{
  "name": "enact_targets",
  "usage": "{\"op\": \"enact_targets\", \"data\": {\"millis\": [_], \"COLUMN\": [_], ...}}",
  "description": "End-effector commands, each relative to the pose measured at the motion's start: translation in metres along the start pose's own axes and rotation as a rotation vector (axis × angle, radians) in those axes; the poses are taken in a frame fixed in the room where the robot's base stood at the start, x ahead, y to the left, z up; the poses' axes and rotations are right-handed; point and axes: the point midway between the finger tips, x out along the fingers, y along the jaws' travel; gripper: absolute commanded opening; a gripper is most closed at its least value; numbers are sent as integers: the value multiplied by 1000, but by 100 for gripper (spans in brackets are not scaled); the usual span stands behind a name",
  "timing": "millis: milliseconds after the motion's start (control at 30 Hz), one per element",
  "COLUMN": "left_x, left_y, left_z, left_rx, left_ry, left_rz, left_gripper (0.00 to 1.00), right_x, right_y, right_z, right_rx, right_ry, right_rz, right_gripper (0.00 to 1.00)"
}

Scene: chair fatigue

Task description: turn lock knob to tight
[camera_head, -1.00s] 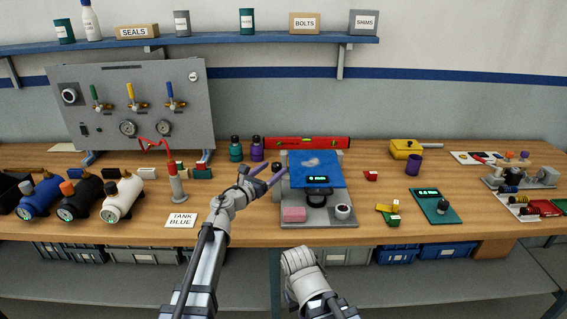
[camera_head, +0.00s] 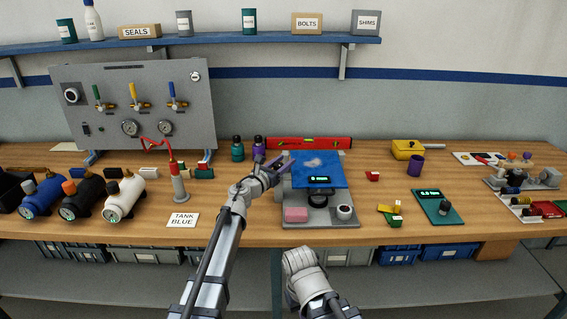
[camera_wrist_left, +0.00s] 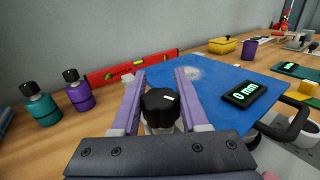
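The lock knob (camera_wrist_left: 160,104) is black with a white mark on top. In the left wrist view it stands between the two purple fingers of my left gripper (camera_wrist_left: 160,98), which are apart on either side of it. I cannot tell whether they touch it. In the head view my left gripper (camera_head: 273,164) is at the left edge of the blue-topped test rig (camera_head: 335,172), and the knob is hidden there. A small display (camera_wrist_left: 245,94) on the blue top reads 0 mm. My right gripper is not in view; only its arm shows.
A teal bottle (camera_wrist_left: 40,104) and a purple bottle (camera_wrist_left: 77,91) stand left of the knob. A red level (camera_wrist_left: 130,70) lies behind. A pink block (camera_head: 296,214) and a round white-rimmed part (camera_head: 344,211) sit at the rig's front.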

Motion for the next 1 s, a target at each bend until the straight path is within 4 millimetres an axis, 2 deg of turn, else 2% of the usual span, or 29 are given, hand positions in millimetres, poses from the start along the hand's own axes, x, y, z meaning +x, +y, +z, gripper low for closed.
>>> {"op": "enact_targets", "data": {"millis": [33,367,633,1000], "left_x": [0,0,2,1], "left_y": [0,0,0,-8], "left_z": [0,0,0,0], "left_rx": [0,0,0,0], "left_ry": [0,0,0,0], "left_rz": [0,0,-38,-340], "left_gripper": [36,0,0,0], "right_x": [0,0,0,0], "right_y": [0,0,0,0], "right_z": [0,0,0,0], "right_rx": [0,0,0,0], "right_ry": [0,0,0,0], "right_rz": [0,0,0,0], "right_gripper": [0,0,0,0]}}
